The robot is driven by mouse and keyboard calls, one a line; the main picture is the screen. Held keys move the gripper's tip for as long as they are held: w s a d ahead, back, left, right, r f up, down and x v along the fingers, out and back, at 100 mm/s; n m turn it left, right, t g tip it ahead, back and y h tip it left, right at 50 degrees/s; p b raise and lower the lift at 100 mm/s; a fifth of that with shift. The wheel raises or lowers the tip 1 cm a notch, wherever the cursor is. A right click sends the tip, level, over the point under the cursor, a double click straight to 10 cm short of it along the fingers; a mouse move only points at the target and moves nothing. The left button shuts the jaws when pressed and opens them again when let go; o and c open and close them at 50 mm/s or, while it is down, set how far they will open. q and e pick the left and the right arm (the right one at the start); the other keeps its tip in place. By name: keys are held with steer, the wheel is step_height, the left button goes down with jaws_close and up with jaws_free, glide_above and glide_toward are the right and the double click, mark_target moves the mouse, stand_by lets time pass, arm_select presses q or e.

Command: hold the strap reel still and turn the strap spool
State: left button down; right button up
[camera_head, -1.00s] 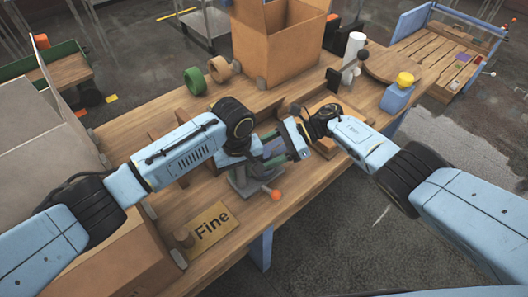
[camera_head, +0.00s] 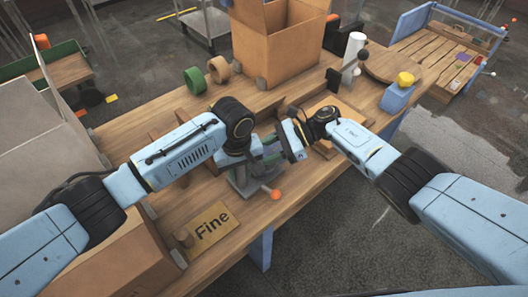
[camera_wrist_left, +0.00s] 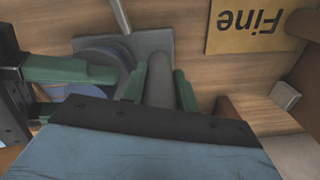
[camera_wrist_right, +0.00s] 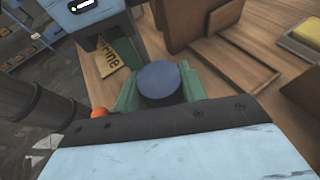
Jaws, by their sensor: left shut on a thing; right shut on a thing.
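The strap reel (camera_head: 247,186) stands on the wooden table, mostly hidden by my left arm in the head view. The left wrist view shows its grey base plate (camera_wrist_left: 155,42) and a grey upright (camera_wrist_left: 160,82). My left gripper (camera_wrist_left: 160,88) is shut on that upright, one green finger on each side. The strap spool, a blue-grey round disc (camera_wrist_right: 160,82), sits between the green fingers of my right gripper (camera_wrist_right: 160,90), which is shut on it. The spool's edge also shows in the left wrist view (camera_wrist_left: 94,91). An orange ball (camera_head: 276,195) sits low by the reel.
A yellow "Fine" sign (camera_head: 211,227) lies left of the reel. A green tape roll (camera_head: 195,80) and a tan roll (camera_head: 219,69) stand behind, near an open cardboard box (camera_head: 280,40). A blue dispenser with yellow top (camera_head: 397,95) stands at the right.

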steer(key=shift+d+f+m+t, duration=0.1)
steer(key=shift+d+m+t, duration=0.1)
steer(key=shift+m+t, duration=0.2)
steer(key=shift+s+m+t, duration=0.1)
steer(key=shift+m+t, duration=0.9)
steer(key=shift+t, duration=0.2)
steer(key=o, duration=1)
steer(key=shift+a, duration=0.1)
steer(key=shift+c, duration=0.2)
steer(key=shift+n+g, duration=0.3)
steer(key=shift+g, duration=0.1)
steer(key=shift+w+n+g, duration=0.25)
steer(key=shift+n+g, duration=0.45)
steer(key=shift+g, duration=0.1)
steer(key=shift+s+a+n+g, duration=0.1)
steer(key=shift+n+g, duration=0.4)
steer(key=shift+g, duration=0.1)
